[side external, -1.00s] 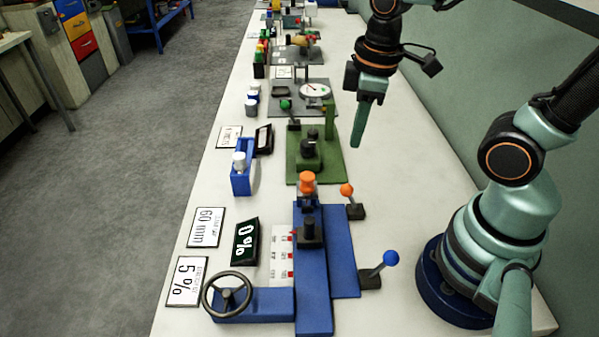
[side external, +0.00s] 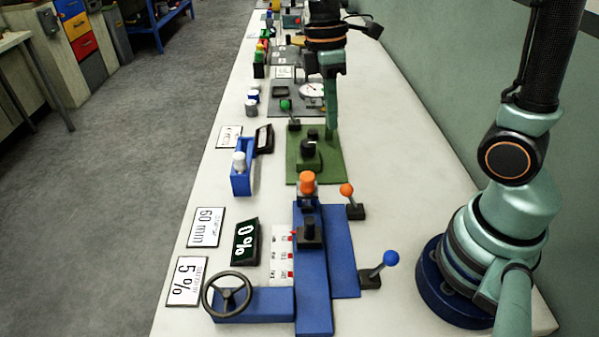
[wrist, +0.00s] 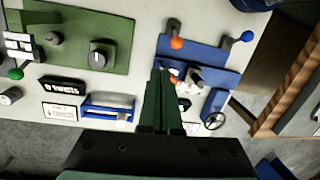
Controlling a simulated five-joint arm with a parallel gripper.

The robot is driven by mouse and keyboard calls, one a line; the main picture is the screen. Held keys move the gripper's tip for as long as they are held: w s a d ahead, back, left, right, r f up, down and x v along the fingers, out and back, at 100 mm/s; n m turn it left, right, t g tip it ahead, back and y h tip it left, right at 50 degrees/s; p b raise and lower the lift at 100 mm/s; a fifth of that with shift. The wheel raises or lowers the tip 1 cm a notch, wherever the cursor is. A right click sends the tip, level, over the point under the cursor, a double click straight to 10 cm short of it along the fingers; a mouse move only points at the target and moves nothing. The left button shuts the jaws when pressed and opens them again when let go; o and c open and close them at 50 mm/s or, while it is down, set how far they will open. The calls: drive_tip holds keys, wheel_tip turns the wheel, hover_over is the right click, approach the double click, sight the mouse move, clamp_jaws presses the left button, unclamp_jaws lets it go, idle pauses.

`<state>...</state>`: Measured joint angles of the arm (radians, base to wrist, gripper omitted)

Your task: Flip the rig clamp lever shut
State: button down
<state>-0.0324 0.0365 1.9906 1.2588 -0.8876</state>
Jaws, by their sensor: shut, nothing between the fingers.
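My gripper (side external: 331,126) is shut and empty, its fingers pointing down at the right side of the green plate (side external: 328,165) in the side view; I cannot tell its height. In the wrist view its shut fingers (wrist: 160,78) reach toward the blue rig. The blue rig (side external: 345,265) carries an orange-ball lever (side external: 347,190) and a blue-ball lever (side external: 390,258) on its right side. Both levers also show in the wrist view, orange (wrist: 175,43) and blue (wrist: 246,36). A green-ball lever (side external: 285,104) stands behind the green plate. No label shows which is the clamp lever.
A handwheel (side external: 227,294) and a 0% display (side external: 244,241) stand at the front left. An orange knob (side external: 307,182) stands upright at the rig's far end. A blue holder (side external: 242,170) stands left of the green plate. The white bench is bare on the right, before my base.

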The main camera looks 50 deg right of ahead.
sight(348, 197)
drive_tip(key=w+d+f+n+g, duration=0.1)
drive_tip(key=w+f+n+g, duration=0.2)
drive_tip(key=w+f, duration=0.1)
drive_tip(key=shift+w+n, duration=0.3)
drive_tip(key=shift+w, duration=0.6)
drive_tip(key=x, duration=1)
drive_tip(key=shift+s+a, duration=0.15)
drive_tip(key=shift+a, duration=0.05)
drive_tip(key=shift+s+a+r, duration=0.1)
drive_tip(key=shift+s+a, duration=0.1)
drive_tip(key=shift+s, duration=0.75)
drive_tip(key=shift+s+a, duration=0.15)
drive_tip(key=shift+s, duration=0.75)
